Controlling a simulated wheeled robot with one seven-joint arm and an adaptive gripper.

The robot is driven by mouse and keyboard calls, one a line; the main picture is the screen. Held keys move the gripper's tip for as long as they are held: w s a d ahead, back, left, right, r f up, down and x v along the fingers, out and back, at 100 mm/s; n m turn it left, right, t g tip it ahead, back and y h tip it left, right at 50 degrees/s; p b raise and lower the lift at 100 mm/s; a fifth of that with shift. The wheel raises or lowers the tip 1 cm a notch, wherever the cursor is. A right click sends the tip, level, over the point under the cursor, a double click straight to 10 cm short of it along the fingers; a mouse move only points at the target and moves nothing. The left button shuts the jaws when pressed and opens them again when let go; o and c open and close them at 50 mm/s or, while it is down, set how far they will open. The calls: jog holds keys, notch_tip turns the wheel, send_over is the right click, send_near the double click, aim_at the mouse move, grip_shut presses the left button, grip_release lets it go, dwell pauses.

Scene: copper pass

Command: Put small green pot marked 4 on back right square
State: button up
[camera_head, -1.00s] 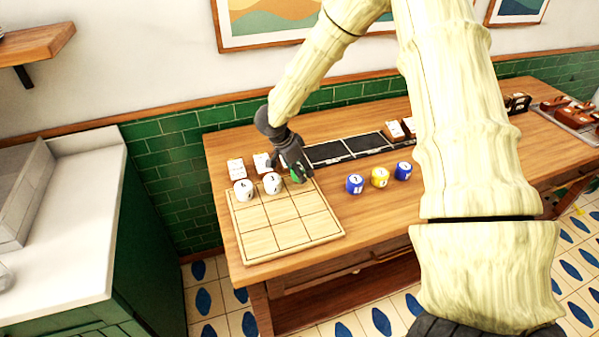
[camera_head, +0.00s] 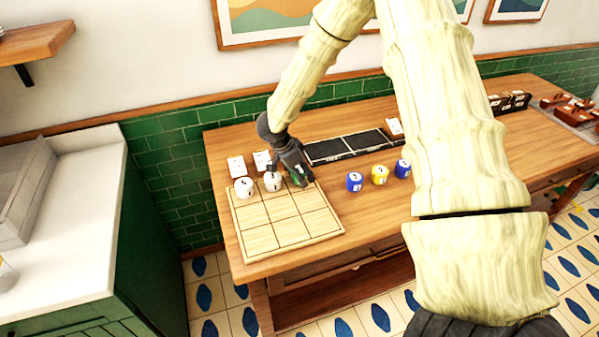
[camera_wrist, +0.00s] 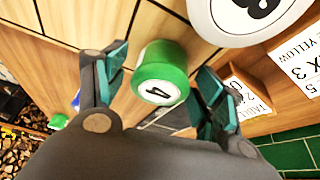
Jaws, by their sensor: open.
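The small green pot marked 4 (camera_wrist: 162,72) shows its white numbered top in the wrist view, between my gripper's fingers. My gripper (camera_wrist: 160,65) is open around it, with a gap visible at the finger sides. In the head view my gripper (camera_head: 298,181) is over the back right square of the wooden grid board (camera_head: 286,232). Only a bit of the green pot (camera_head: 297,179) shows there. It appears to stand on that square; its base is partly hidden.
White pots stand on the back left square (camera_head: 243,188) and back middle square (camera_head: 273,182). Blue (camera_head: 354,182) and yellow (camera_head: 379,175) pots stand right of the board. White cards (camera_head: 237,166) and a black tray (camera_head: 345,147) lie behind. The board's front rows are clear.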

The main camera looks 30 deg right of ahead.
jog(key=b+v, duration=0.2)
jog(key=v, duration=1)
jog(key=shift+r, duration=0.1)
